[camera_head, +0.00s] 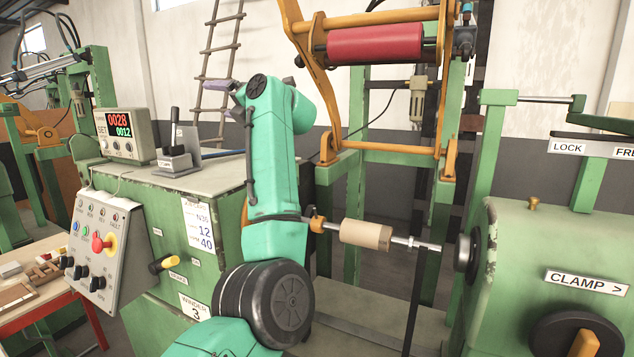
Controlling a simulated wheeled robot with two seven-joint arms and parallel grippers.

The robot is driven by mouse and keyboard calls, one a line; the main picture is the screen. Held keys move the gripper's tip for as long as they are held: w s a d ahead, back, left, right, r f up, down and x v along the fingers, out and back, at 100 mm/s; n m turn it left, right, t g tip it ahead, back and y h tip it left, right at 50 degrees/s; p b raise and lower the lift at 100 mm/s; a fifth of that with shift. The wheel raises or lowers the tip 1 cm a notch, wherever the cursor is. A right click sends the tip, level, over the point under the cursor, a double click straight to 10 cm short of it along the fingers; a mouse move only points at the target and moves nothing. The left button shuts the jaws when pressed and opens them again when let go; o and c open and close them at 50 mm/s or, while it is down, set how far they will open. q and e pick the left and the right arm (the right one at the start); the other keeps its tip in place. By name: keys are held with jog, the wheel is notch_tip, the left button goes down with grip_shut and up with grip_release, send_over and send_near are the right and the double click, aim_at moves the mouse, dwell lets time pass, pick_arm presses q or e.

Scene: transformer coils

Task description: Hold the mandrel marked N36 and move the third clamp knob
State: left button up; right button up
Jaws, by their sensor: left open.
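A beige cylindrical mandrel (365,234) sits on a steel shaft between an orange collar on the left and a dark round chuck (467,254) on the right. I see no mark on it. A white card (202,225) on the green cabinet shows a code starting N3, then 12 and 40. A black clamp knob (577,335) with an orange grip is at the lower right, cut by the frame edge, under the "CLAMP >" label. My left gripper (218,87) is mostly hidden behind my teal arm; a greyish part shows, open and apart from mandrel and knob. My right gripper is not in view.
The green cabinet carries a "WINDER 3" label (194,307), a counter box (125,135) and a control panel (103,250) with a red button. A red roller (374,43) hangs in an orange frame above the mandrel. Free air lies between mandrel and roller.

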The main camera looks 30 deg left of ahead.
pick_arm(q)
jog(key=w+d+f+n+t+h, duration=0.1)
jog(key=w+d+f+n+h, duration=0.3)
jog(key=d+f+n+h, duration=0.45)
jog(key=n+h, duration=0.3)
jog(key=h, duration=0.4)
send_near(315, 217)
jog(key=shift+y, duration=0.25)
jog(key=x, duration=0.9)
jog(key=shift+w, duration=0.2)
jog(key=shift+d+g, duration=0.1)
jog(key=shift+g, duration=0.2)
grip_shut()
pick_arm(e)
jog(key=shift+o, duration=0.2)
